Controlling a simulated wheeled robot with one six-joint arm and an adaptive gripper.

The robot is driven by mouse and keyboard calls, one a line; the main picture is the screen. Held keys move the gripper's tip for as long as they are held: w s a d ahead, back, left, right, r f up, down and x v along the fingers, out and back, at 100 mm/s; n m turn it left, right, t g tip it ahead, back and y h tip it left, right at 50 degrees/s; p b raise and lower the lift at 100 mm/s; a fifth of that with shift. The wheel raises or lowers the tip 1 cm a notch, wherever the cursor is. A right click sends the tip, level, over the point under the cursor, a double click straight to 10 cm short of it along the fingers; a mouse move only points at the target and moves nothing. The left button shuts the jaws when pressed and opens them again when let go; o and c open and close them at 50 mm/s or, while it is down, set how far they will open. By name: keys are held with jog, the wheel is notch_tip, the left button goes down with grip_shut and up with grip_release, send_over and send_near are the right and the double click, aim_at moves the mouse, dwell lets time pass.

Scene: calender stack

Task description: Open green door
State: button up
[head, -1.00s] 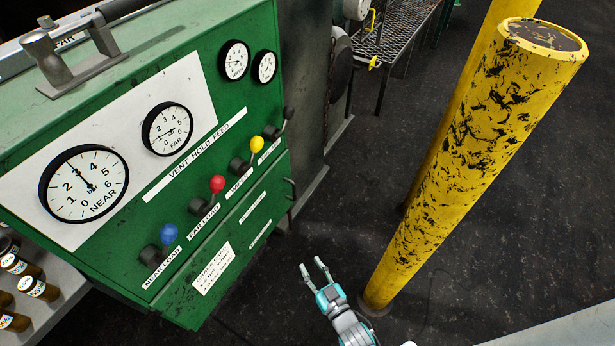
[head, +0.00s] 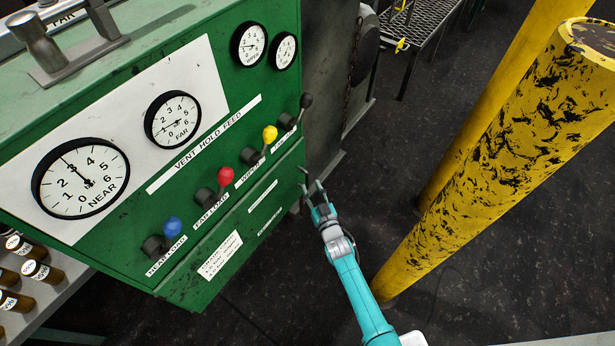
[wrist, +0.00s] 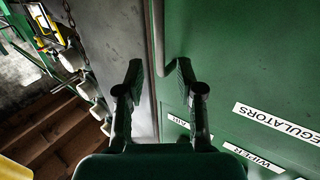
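The green door (head: 285,182) is the lower front panel of a green machine cabinet, below the row of levers. It looks closed. In the wrist view the door (wrist: 245,55) fills the right side, with labels reading REGULATORS and WIPER. Its bar handle (wrist: 158,35) stands along the door's edge. My gripper (head: 312,185) is at the door's right edge, by the handle, which it partly hides in the head view. In the wrist view my gripper (wrist: 160,80) is open, with the lower end of the handle between its fingertips. I cannot tell whether they touch it.
Blue (head: 173,227), red (head: 225,174) and yellow (head: 270,133) knobbed levers stick out above the door. A scuffed yellow post (head: 490,170) stands right of my arm. Brown bottles (head: 40,272) sit at lower left. Dark floor between cabinet and post is clear.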

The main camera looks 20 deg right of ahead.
aim_at(307, 177)
jog(key=shift+w+a, duration=0.15)
jog(key=shift+w, duration=2.5)
grip_shut()
